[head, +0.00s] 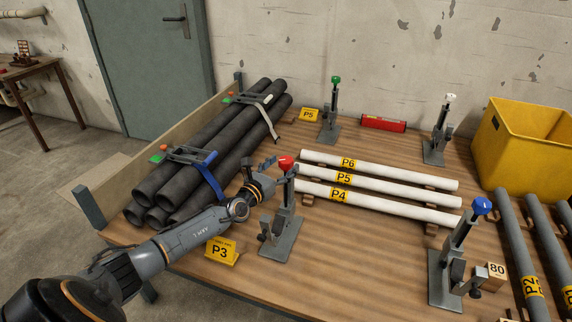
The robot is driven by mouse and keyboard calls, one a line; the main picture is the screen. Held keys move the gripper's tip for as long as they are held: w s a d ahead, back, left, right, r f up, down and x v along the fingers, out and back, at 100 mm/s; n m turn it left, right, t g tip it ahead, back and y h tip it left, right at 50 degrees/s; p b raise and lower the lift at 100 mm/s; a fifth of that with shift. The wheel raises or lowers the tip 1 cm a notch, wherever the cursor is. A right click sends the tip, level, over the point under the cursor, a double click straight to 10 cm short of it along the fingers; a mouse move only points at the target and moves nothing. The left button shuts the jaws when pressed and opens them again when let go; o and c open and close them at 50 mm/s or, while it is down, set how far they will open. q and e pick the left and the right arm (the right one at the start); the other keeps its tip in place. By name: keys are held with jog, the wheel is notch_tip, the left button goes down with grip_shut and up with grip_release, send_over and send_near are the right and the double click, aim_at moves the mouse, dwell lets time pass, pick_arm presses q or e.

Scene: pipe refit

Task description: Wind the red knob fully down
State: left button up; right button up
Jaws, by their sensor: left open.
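The red knob (286,163) tops a grey upright clamp stand (281,225) near the front middle of the wooden table. It sits high, at the top of its post. My left gripper (272,166) reaches in from the lower left and is open, with its fingers close to the left side of the knob. Whether a finger touches the knob cannot be told. No right gripper shows.
Similar stands carry a green knob (335,79), a white knob (451,97) and a blue knob (482,205). White pipes (390,183) lie right of the red knob. Strapped dark pipes (205,150) lie to the left. A yellow bin (515,150) stands right.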

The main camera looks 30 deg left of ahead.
pick_arm(q)
jog(key=shift+w, duration=1.2)
jog(key=c, duration=1.2)
jog(key=shift+o, duration=0.2)
jog(key=shift+r+y+p, duration=0.15)
jog(key=shift+y+p, duration=0.15)
jog(key=shift+p, duration=0.1)
jog(key=n+y+p, duration=0.1)
jog(key=y+p, duration=0.1)
jog(key=p, duration=0.1)
jog(key=n+y+p, duration=0.1)
jog(key=n+p, duration=0.1)
jog(key=p, duration=0.1)
jog(key=shift+d+r+g+y, duration=0.1)
jog(key=shift+r+g+y, duration=0.05)
jog(key=shift+g+y, duration=0.2)
jog(key=shift+n+g+y+p, duration=0.35)
jog(key=shift+n+y+p, duration=0.4)
jog(key=shift+y, duration=0.5)
jog(key=shift+f+n+g+y, duration=0.3)
jog(key=shift+n+g+y, duration=0.1)
jog(key=shift+n+y, duration=0.35)
jog(key=shift+n+g+y, duration=0.7)
jog(key=shift+y, duration=0.55)
jog(key=shift+y, duration=0.3)
